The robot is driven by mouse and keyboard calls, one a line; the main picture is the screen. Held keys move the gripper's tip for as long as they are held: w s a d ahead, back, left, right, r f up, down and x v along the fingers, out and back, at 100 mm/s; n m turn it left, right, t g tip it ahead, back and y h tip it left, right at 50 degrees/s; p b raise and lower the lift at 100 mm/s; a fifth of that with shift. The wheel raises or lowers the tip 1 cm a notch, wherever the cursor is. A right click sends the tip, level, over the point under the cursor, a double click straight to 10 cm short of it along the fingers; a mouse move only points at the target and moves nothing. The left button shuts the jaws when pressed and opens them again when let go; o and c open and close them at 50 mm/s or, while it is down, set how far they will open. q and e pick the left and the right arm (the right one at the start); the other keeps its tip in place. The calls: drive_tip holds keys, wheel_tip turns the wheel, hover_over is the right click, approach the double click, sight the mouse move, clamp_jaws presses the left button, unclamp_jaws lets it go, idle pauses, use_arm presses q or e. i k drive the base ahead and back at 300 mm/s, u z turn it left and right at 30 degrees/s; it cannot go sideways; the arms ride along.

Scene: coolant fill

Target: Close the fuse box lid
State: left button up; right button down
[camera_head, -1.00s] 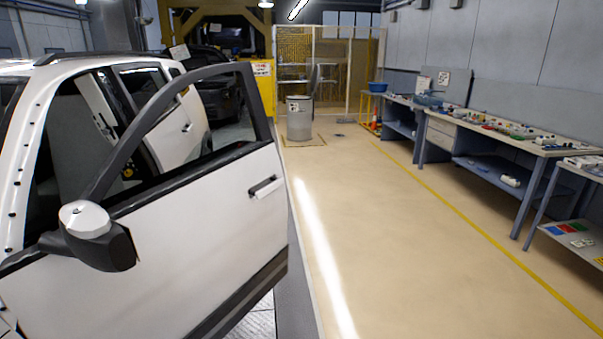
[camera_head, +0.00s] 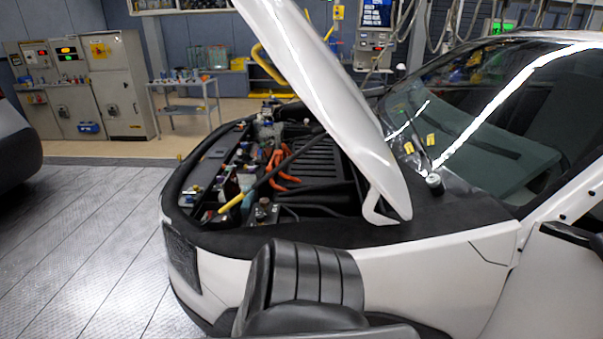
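The white car's engine bay (camera_head: 305,165) is open in the head view, with the raised white hood (camera_head: 335,95) above it. Dark boxes, orange cables (camera_head: 280,170) and a rod with a yellow grip (camera_head: 232,203) show inside. I cannot pick out the fuse box or its lid for sure among the small parts, nor tell how the lid stands. Neither of my grippers is in view. A dark ribbed link of my arm shows at the bottom centre, in front of the car's fender.
Grey control cabinets (camera_head: 82,85) and a small cart (camera_head: 185,98) stand at the back left. Part of another dark vehicle (camera_head: 14,148) is at the left edge. The grey plank-like floor (camera_head: 95,230) left of the car is clear. The raised hood overhangs the bay's right side.

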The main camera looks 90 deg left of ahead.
sight(231, 187)
drive_tip(key=u, duration=3.3)
drive_tip(key=i, duration=0.5)
drive_tip(key=z, duration=2.6)
drive_tip(key=k, duration=1.1)
drive_tip(key=u, duration=1.25)
drive_tip(key=i, duration=0.5)
drive_tip(key=z, duration=0.05)
